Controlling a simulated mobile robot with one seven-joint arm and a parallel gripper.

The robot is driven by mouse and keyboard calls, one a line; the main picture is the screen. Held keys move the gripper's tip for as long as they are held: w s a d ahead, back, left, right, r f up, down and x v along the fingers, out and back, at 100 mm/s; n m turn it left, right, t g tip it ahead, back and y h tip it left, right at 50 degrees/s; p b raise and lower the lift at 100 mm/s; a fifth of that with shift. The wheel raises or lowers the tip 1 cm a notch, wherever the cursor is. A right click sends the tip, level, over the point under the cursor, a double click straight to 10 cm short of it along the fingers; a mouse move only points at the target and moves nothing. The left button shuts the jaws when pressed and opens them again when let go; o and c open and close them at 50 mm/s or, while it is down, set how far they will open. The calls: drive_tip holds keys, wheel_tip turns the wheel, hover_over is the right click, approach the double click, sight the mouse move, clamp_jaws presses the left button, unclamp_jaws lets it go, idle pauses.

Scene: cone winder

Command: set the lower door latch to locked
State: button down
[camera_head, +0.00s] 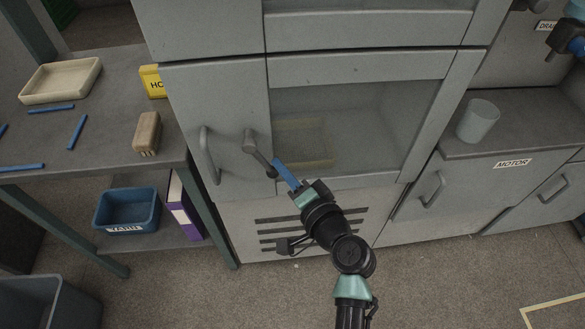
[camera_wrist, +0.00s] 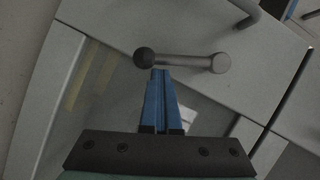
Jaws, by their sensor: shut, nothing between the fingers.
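The lower door latch (camera_head: 258,152) is a grey lever on the cabinet front, left of the lower glass door (camera_head: 350,125). Its round pivot is at upper left and its dark knob at lower right, so the lever slants down toward the door. The latch also shows in the wrist view (camera_wrist: 185,61), with the dark knob at left and the pivot at right. My gripper (camera_head: 278,164) has blue fingers that are shut and empty. Its fingertips (camera_wrist: 160,72) are right beside the lever near the knob; I cannot tell whether they touch it.
A bar handle (camera_head: 208,155) stands out left of the latch. A side table (camera_head: 95,120) at left holds a beige tray (camera_head: 61,81), a brown block (camera_head: 147,133) and blue sticks. A blue bin (camera_head: 127,211) is below. Floor in front is mostly clear.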

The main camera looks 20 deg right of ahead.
sight(269, 177)
drive_tip(key=a+f+m+b, duration=0.1)
drive_tip(key=f+m+t+b, duration=0.1)
drive_tip(key=b, duration=0.1)
drive_tip(key=shift+w+a+y, duration=0.2)
drive_tip(key=shift+a+y, duration=0.1)
drive_tip(key=shift+a, duration=0.05)
drive_tip(key=shift+w+a+m+t+b, duration=0.15)
drive_tip(key=shift+a+m+t+b, duration=0.3)
drive_tip(key=shift+m+b, duration=0.6)
drive_tip(key=shift+a, duration=0.1)
